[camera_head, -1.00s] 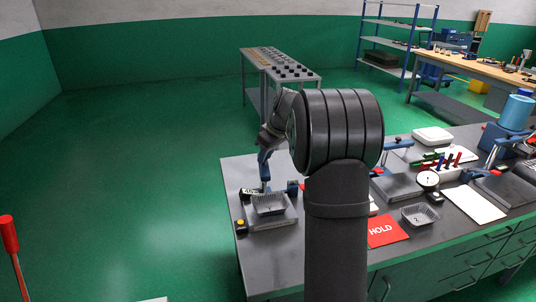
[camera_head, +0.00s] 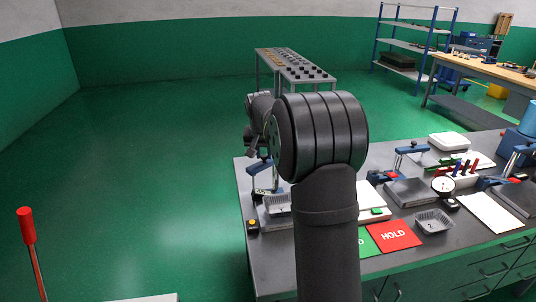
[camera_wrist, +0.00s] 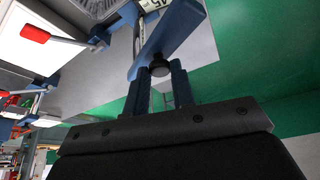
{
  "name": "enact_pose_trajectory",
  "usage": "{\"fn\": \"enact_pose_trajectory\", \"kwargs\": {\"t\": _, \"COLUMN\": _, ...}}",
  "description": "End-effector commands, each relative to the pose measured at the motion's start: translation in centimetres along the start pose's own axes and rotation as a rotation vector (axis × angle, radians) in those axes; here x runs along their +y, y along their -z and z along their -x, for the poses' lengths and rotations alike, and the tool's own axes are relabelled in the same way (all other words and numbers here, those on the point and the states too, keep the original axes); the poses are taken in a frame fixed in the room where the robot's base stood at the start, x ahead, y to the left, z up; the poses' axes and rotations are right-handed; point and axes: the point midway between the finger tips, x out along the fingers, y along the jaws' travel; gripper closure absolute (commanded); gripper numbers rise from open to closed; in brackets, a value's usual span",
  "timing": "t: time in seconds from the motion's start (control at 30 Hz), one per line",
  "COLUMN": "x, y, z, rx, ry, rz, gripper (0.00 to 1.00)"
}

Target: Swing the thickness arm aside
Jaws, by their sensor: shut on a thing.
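In the head view the blue arm (camera_head: 260,166) stands over the left station, just below my gripper (camera_head: 252,151). A foil tray (camera_head: 278,204) sits on that station's grey plate, partly hidden by my own arm. My arm also hides the station's right side.
A second foil tray (camera_head: 433,222) lies on the bench near the red HOLD card (camera_head: 394,236) and a green card (camera_head: 364,243). A dial gauge (camera_head: 443,186) and another blue-armed station (camera_head: 410,191) stand further right.

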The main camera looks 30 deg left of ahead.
Motion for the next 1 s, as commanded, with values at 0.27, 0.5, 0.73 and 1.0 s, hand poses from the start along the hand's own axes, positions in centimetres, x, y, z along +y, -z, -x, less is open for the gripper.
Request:
{"fn": "enact_pose_trajectory", "kwargs": {"t": 0.27, "x": -1.0, "y": 0.8, "z": -0.3, "rx": 0.001, "ry": -0.075, "rz": -0.183, "gripper": 1.0}}
{"fn": "enact_pose_trajectory", "kwargs": {"t": 0.5, "x": -1.3, "y": 1.3, "z": -0.5, "rx": 0.002, "ry": -0.113, "rz": -0.277, "gripper": 1.0}}
{"fn": "enact_pose_trajectory", "kwargs": {"t": 0.73, "x": -1.4, "y": 1.4, "z": -0.5, "rx": 0.0, "ry": -0.127, "rz": -0.313, "gripper": 1.0}}
{"fn": "enact_pose_trajectory", "kwargs": {"t": 1.0, "x": -1.4, "y": 1.4, "z": -0.5, "rx": 0.001, "ry": -0.128, "rz": -0.317, "gripper": 1.0}}
